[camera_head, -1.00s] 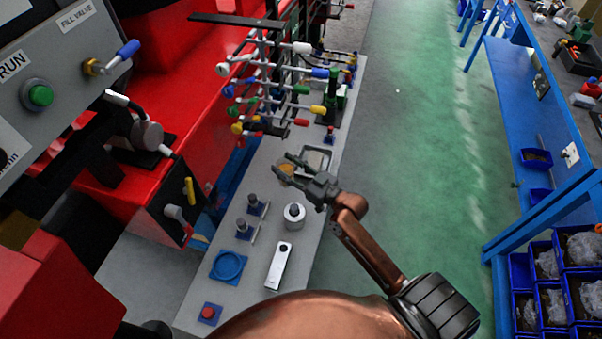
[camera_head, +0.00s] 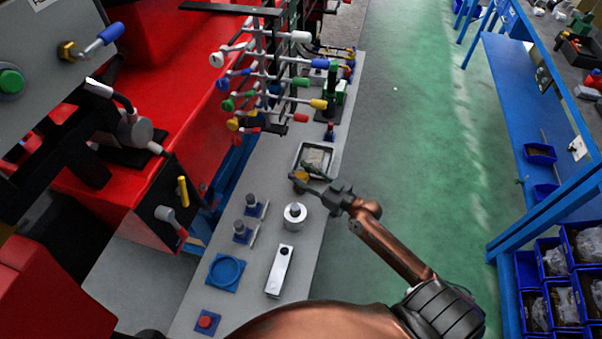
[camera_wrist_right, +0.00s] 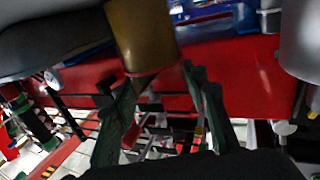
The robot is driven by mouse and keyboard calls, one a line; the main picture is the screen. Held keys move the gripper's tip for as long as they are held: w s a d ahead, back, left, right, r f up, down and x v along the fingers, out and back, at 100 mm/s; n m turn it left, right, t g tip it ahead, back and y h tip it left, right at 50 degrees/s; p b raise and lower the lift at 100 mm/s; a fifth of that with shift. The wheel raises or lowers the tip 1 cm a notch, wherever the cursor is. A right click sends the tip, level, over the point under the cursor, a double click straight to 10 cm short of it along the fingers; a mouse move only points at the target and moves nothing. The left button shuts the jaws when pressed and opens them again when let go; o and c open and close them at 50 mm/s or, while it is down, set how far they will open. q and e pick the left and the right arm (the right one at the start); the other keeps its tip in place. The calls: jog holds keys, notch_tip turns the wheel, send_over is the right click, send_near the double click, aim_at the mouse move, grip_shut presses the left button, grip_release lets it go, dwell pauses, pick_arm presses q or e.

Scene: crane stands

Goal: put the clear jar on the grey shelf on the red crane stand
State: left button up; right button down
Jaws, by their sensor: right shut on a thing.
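The clear jar (camera_head: 300,175) looks amber and is small and partly hidden by my fingers in the head view. In the right wrist view it is a golden-brown cylinder (camera_wrist_right: 142,35) between the fingertips. My right gripper (camera_head: 308,182) is shut on it, above the grey shelf (camera_head: 262,270) near a metal tray; its two dark green fingers also show in the wrist view (camera_wrist_right: 160,75). Whether the jar touches the shelf I cannot tell. The red crane stand (camera_head: 185,100) is at the left. My left gripper is not in view.
On the shelf are the metal tray (camera_head: 315,158), a white round canister (camera_head: 295,214), a white block (camera_head: 279,270), a blue ring holder (camera_head: 226,272) and a red button (camera_head: 206,322). A rack with coloured handles (camera_head: 270,90) stands beyond. Green floor (camera_head: 420,170) is free at right.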

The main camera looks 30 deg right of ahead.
jog(key=c, duration=1.6)
grip_release()
jog(key=shift+f, duration=0.2)
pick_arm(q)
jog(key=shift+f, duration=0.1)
pick_arm(e)
jog(key=o, duration=0.4)
jog(key=shift+r, duration=0.1)
jog(key=shift+o, duration=0.2)
jog(key=shift+r, duration=0.2)
jog(key=b+v, duration=0.2)
jog(key=v, duration=0.9)
jog(key=shift+f, duration=0.15)
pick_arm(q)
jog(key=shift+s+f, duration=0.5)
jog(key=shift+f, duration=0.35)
pick_arm(e)
jog(key=shift+s+d, duration=0.1)
jog(key=shift+s, duration=0.35)
